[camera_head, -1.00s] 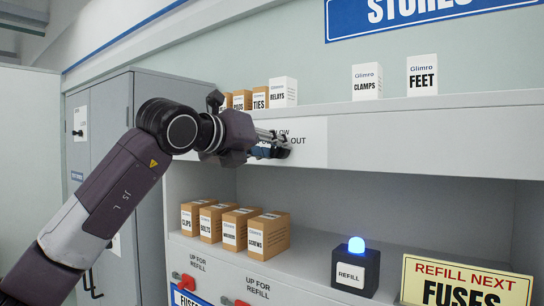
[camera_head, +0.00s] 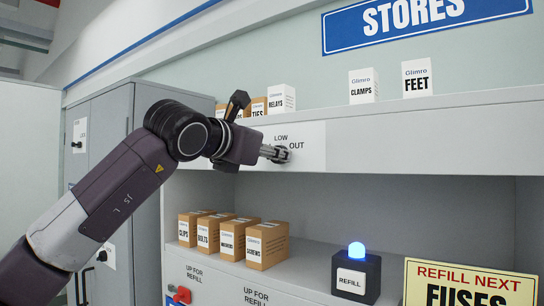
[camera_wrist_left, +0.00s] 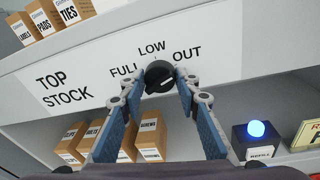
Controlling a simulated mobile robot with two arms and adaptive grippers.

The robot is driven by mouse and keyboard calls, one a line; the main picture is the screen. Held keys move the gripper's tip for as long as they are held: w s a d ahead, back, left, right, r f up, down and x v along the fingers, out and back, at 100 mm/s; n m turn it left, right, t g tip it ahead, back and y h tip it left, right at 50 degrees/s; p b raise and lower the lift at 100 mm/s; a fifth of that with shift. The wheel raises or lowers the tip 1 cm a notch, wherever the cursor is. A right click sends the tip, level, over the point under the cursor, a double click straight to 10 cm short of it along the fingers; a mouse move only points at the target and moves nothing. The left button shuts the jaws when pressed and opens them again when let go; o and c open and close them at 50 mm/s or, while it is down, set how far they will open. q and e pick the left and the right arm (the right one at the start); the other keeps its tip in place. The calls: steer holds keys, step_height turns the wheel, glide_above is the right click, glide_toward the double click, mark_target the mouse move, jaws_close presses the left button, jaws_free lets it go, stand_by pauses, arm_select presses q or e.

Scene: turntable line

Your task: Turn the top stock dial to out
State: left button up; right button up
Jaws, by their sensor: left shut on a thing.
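The top stock dial (camera_wrist_left: 159,75) is a round black knob on a white label plate (camera_wrist_left: 100,75) marked TOP STOCK, with FULL at its left, LOW above and OUT at its right. My left gripper (camera_wrist_left: 160,84) is shut on the dial, one blue-padded finger on each side of it. A pale ridge shows across the knob, but which word it points to is too small to tell. In the head view the left gripper (camera_head: 277,153) reaches the plate from the left and its fingers mostly cover the dial. My right gripper is not in view.
Above the plate, small boxes stand on the top shelf, among them RELAYS (camera_head: 281,98), CLAMPS (camera_head: 362,86) and FEET (camera_head: 416,78). Several brown boxes (camera_head: 266,246) and a REFILL unit with a lit blue lamp (camera_head: 356,272) stand on the shelf below.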

arm_select(q)
steer(key=shift+f, duration=0.15)
stand_by(0.3)
steer(key=o, duration=1.2)
steer(key=shift+c, duration=0.2)
steer(key=shift+s, duration=0.1)
steer(key=v, duration=1.2)
